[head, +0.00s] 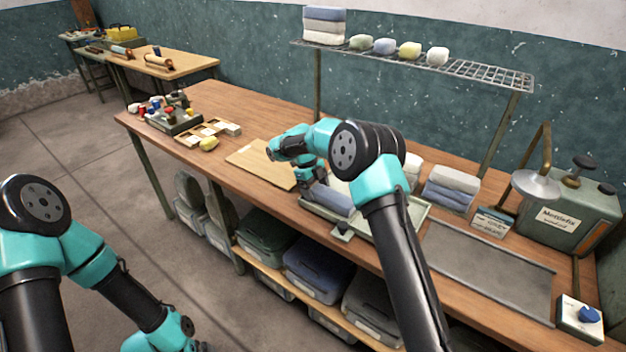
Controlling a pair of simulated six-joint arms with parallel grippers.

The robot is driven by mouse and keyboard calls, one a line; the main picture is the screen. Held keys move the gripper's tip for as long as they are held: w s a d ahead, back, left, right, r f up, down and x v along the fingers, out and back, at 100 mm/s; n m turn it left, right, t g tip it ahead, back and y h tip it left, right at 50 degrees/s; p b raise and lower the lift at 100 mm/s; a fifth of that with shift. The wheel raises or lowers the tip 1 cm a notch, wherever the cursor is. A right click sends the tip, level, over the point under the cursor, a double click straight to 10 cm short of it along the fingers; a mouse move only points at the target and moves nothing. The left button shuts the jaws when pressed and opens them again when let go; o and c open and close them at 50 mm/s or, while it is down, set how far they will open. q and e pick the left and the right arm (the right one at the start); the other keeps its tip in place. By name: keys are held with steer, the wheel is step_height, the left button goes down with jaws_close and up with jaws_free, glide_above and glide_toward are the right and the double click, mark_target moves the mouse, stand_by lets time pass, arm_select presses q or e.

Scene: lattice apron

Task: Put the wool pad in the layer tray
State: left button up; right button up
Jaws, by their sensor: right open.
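A blue-grey pad (333,200), which looks like the wool pad, lies at a shallow pale-green tray (423,207), which looks like the layer tray. My right arm crosses in front and hides much of the tray, so I cannot tell how fully the pad sits inside it. My right gripper (309,188) points down just at the pad's left end, open; I cannot see whether it touches the pad. My left arm is at the lower left, over the floor, and its gripper is outside the picture.
A bare wooden board (262,164) lies left of the tray. Folded white and blue pads (450,188) are stacked to its right, beside a grey metal sheet (485,270). A wire shelf (480,72) with pads stands behind. A green machine (570,222) is at the right end.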

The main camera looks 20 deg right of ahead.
steer(key=v, duration=1.2)
steer(key=shift+r, duration=0.15)
stand_by(0.3)
